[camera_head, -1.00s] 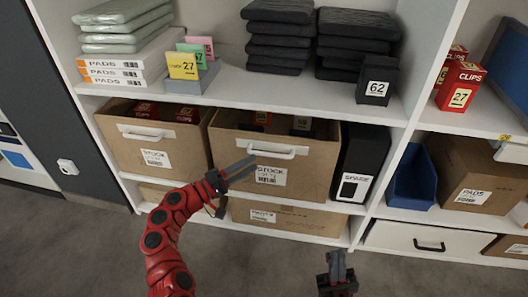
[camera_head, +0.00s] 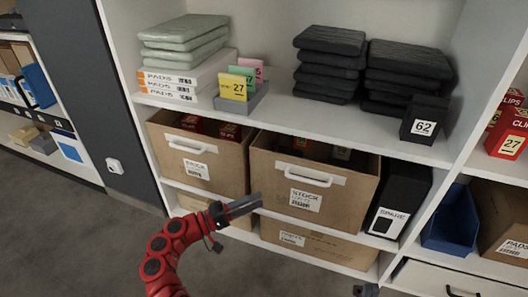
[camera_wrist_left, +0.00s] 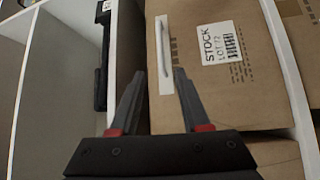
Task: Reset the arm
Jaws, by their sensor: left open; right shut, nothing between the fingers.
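My left arm (camera_head: 165,255) comes in red from the bottom left in the head view. My left gripper (camera_head: 258,203) is open and empty, its dark fingers pointing right, in front of the lower left part of the large stock carton (camera_head: 343,205). In the left wrist view, the open fingers (camera_wrist_left: 158,78) show with a carton marked STOCK (camera_wrist_left: 225,100) and its white handle beyond them; nothing is between them. Contact with the carton cannot be told. Only the dark tip of my right gripper (camera_head: 366,290) shows at the bottom edge in the head view, empty.
A white shelf (camera_head: 290,118) carries green pads, black pads and a card holder (camera_head: 243,98). Below are another carton (camera_head: 165,145), a black box (camera_head: 398,200) and a blue bin (camera_head: 450,225). Grey floor (camera_head: 80,230) lies clear at the left.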

